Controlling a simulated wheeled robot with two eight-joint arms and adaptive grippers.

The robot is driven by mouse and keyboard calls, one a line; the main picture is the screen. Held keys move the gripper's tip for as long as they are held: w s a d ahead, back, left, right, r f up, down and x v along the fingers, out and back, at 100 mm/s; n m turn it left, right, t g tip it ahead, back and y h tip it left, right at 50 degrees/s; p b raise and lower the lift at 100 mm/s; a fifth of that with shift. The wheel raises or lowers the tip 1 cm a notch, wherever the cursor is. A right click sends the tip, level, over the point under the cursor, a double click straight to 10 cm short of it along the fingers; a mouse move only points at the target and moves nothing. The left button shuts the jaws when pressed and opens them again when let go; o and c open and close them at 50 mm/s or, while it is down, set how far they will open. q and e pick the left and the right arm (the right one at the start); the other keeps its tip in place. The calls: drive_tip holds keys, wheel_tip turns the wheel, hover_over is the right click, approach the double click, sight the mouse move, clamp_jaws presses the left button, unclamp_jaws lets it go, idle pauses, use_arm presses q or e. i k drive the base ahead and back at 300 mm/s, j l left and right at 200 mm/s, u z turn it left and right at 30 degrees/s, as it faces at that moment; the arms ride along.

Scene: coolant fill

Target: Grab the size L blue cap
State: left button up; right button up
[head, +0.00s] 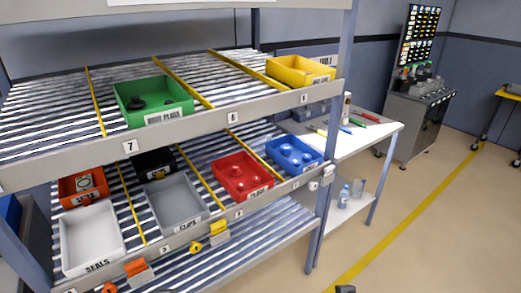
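A blue bin (310,171) stands at the right end of the rack's middle shelf. It holds several round blue caps (288,151). The caps are too small for me to tell their sizes. A small dark tip at the bottom edge, right of centre, seems to be part of my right gripper (345,289). It is far below and in front of the blue bin, and its fingers cannot be made out. My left gripper is not in view.
A red bin (258,191) with red caps stands just left of the blue bin. Grey (175,202), white (90,238), green (167,114) and yellow (300,72) bins share the rack. A rack post (324,215) and a white table (360,138) are to the right. The floor there is clear.

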sight(285, 149)
drive_tip(key=i+l+u, duration=0.15)
drive_tip(key=l+u, duration=0.15)
drive_tip(key=i+l+u, duration=0.1)
drive_tip(key=l+u, duration=0.45)
drive_tip(key=i+l+u, duration=0.2)
drive_tip(key=l, duration=1.4)
drive_tip(key=l+u, duration=0.25)
drive_tip(key=l, duration=1.4)
drive_tip(key=i, duration=0.05)
